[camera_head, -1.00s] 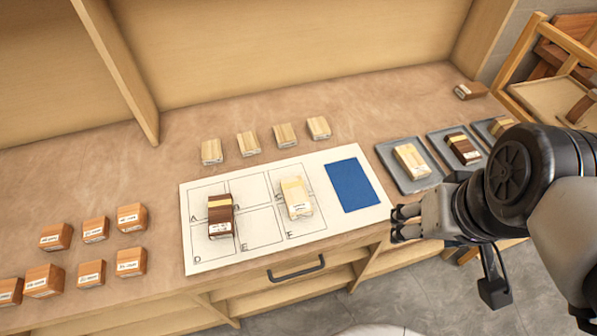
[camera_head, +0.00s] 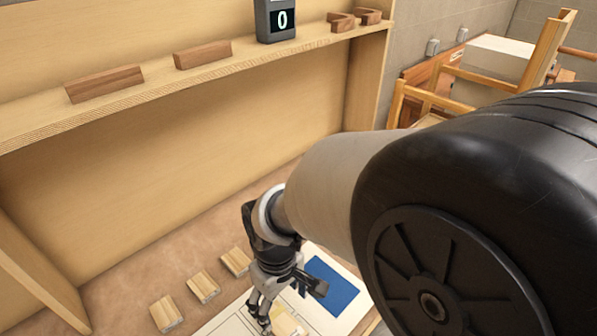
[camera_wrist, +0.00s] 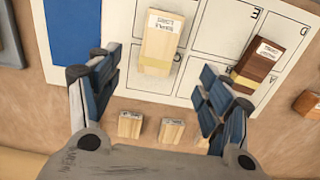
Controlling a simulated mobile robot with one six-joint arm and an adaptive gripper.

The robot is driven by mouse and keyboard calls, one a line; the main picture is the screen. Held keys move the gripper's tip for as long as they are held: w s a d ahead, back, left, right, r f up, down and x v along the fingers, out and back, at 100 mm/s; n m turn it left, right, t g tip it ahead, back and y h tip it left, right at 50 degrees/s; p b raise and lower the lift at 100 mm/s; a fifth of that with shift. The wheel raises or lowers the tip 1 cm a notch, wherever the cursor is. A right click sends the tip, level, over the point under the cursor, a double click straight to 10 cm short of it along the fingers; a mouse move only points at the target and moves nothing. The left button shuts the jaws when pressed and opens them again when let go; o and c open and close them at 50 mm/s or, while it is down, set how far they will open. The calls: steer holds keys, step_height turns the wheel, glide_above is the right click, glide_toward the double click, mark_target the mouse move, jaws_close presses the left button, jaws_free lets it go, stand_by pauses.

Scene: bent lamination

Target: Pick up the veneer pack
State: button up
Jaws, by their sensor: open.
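A pale veneer pack (camera_wrist: 159,42) with a white label lies on the white lettered sheet (camera_wrist: 200,88) in the wrist view. It is partly visible in the head view (camera_head: 288,324), at the bottom edge beside my gripper. A dark brown pack (camera_wrist: 257,62) with a pale band and a label lies on the same sheet, to the right in the wrist view. My gripper (camera_wrist: 158,84) is open and empty above the sheet. Its fingers frame the near end of the pale pack, with no contact visible. Which pack the task means cannot be told.
Several small pale wood blocks (camera_head: 203,287) stand in a row behind the sheet. A blue rectangle (camera_head: 331,287) is on the sheet. A shelf (camera_head: 150,95) above holds wood pieces and a display reading 0 (camera_head: 277,20). A chair (camera_head: 480,90) stands at the right.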

mark_target(283, 323)
step_height(283, 323, down, 11)
steer(key=b, duration=0.4)
steer(key=shift+w+f, duration=0.1)
steer(key=shift+f, duration=0.05)
steer(key=c, duration=1.2)
steer(key=shift+o, duration=0.2)
steer(key=shift+r, duration=0.2)
